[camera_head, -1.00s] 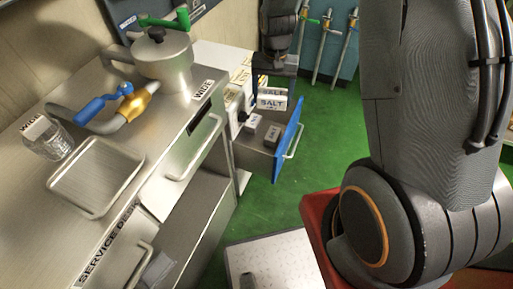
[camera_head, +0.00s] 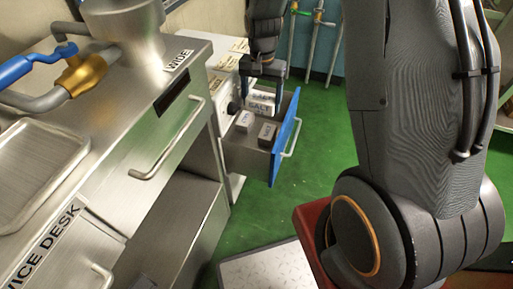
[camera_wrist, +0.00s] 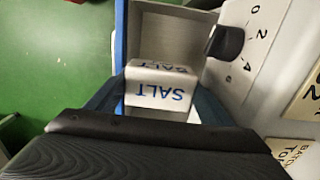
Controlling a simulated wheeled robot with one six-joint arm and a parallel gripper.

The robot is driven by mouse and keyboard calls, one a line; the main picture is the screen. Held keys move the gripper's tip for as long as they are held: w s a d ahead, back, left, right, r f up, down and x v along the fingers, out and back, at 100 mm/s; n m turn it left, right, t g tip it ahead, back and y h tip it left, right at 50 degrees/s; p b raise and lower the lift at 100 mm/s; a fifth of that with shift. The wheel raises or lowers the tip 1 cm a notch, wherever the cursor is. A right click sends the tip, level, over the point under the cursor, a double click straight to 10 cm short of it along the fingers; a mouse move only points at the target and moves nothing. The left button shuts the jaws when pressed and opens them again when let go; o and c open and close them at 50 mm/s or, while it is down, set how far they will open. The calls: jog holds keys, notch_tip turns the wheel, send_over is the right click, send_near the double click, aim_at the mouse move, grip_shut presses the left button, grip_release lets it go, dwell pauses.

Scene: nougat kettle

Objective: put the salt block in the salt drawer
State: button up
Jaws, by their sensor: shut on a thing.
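The white salt block (camera_head: 260,104), marked SALT, is held in my gripper (camera_head: 264,78) over the back part of the open drawer. In the wrist view the salt block (camera_wrist: 158,88) sits between my two fingers, with the drawer's inside behind it. The salt drawer (camera_head: 246,156) is pulled out and has a blue front (camera_head: 286,137) with a metal handle. I cannot tell whether the block touches the drawer floor.
The steel service desk (camera_head: 110,165) stands at left.

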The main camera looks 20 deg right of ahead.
notch_tip(320, 180, down, 25)
jog(key=b, duration=0.5)
jog(key=shift+f, duration=0.2)
jog(key=o, duration=1.3)
jog(key=shift+o, duration=0.2)
notch_tip(320, 180, up, 12)
jog(key=p, duration=0.3)
jog(key=shift+r, duration=0.2)
